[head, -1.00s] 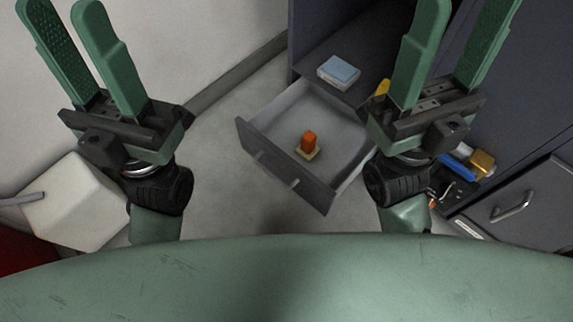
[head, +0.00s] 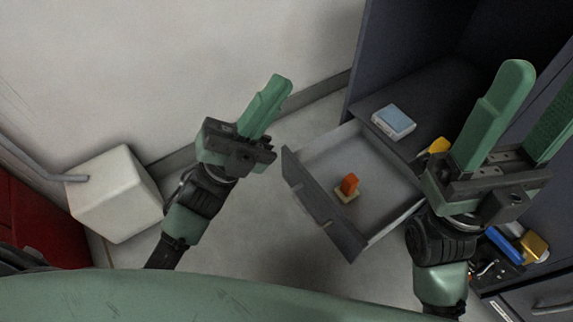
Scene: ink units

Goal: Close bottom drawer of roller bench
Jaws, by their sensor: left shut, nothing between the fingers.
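The bottom drawer (head: 327,212) of the dark grey bench is pulled out and open near the floor. An orange object on a pale base (head: 348,188) is inside it. My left gripper (head: 278,88) is shut and empty, left of the drawer front and apart from it in the picture. My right gripper (head: 540,95) is open, with its fingers apart and nothing seen between them. It is right of the drawer and hides part of the bench and the drawer's right side.
A light blue box (head: 393,122) lies on the surface behind the drawer. A white block-shaped container (head: 116,193) stands at the left by the wall. Blue and yellow items (head: 535,246) lie in another compartment at the right. Floor (head: 270,235) before the drawer is clear.

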